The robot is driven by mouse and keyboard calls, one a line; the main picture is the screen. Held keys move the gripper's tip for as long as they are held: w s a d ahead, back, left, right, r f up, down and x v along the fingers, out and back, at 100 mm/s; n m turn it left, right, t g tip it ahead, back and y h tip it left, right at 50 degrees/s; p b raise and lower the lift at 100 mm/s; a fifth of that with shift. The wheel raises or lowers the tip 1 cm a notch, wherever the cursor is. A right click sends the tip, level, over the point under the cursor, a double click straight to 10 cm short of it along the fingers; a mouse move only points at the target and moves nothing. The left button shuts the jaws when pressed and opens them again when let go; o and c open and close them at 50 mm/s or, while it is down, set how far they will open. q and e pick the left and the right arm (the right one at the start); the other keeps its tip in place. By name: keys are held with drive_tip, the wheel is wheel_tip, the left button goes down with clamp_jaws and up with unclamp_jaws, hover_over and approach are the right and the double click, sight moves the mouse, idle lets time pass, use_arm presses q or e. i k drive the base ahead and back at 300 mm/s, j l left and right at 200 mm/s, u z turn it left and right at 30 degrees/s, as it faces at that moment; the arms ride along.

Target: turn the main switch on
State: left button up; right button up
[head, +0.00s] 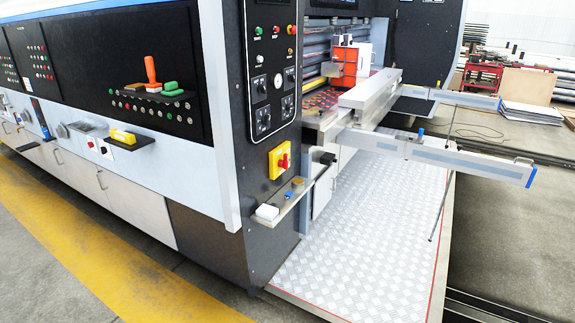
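A yellow square plate with a red rotary knob (283,161), which looks like the main switch, is on the dark control column (262,205) near the middle of the head view. The knob is too small for me to tell which way it is turned. Neither of my grippers is in the head view, and nothing of mine covers the switch.
A narrow ledge (285,207) with small items sticks out below the switch. Rotary selectors (263,118) sit above it. Long grey rails (440,155) jut out to the right. The metal tread plate (350,240) and yellow floor stripe (110,255) are clear.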

sight(283, 164)
drive_tip(key=i+l, duration=0.1)
drive_tip(key=i, duration=0.5)
drive_tip(key=i+l+u, duration=0.1)
drive_tip(key=i, duration=0.45)
drive_tip(key=i+l, duration=0.15)
drive_tip(key=i, duration=0.45)
drive_tip(key=i+l+u, duration=0.1)
drive_tip(key=i, duration=0.45)
